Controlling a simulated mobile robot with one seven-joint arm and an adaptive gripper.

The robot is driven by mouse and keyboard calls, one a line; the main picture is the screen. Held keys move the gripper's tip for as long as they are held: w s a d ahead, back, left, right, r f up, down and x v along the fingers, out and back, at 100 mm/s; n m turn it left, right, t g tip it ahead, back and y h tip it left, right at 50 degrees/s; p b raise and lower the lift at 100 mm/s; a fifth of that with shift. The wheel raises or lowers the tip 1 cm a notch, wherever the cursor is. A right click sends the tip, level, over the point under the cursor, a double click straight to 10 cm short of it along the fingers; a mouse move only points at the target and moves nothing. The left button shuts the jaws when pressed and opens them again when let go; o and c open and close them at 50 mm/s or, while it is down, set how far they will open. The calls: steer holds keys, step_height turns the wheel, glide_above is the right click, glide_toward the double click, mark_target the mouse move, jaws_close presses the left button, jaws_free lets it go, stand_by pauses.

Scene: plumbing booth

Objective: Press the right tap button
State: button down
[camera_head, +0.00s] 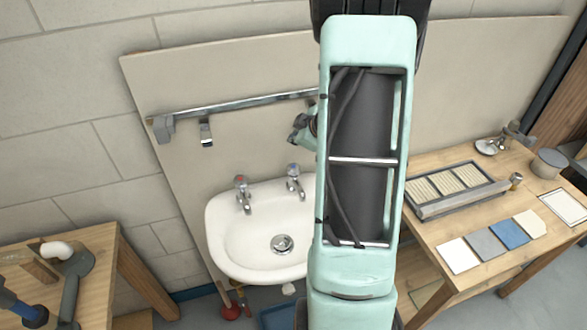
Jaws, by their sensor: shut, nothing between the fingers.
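The right tap (293,181) stands on the back rim of the white basin (222,254). It is chrome with a small bluish button on top, and no part of my arm visibly touches it. The left tap (243,195) is chrome with a reddish button. My teal arm covers the middle of the view and hides the right part of the basin. A small dark and teal part of my arm shows just above the right tap, left of the big link. I cannot make out my gripper's fingers; they seem hidden behind the arm.
A chrome rail (240,104) is fixed to the beige panel above the basin. A wooden bench (446,228) at right holds a tray (462,204) and several coloured tiles. A second bench (98,262) with tools is at left. The space in front of the left tap is clear.

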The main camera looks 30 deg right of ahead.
mark_target(291, 165)
step_height(291, 165, down, 7)
steer(key=b, duration=0.6)
steer(key=shift+f+b, duration=0.1)
steer(key=shift+b, duration=0.2)
steer(key=shift+f, duration=0.35)
stand_by(0.6)
steer(key=shift+f+b, duration=0.45)
steer(key=shift+f+b, duration=0.55)
steer(key=shift+f, duration=0.2)
stand_by(0.6)
steer(key=shift+r, duration=0.1)
steer(key=shift+r+p, duration=1.1)
steer(key=shift+p, duration=0.15)
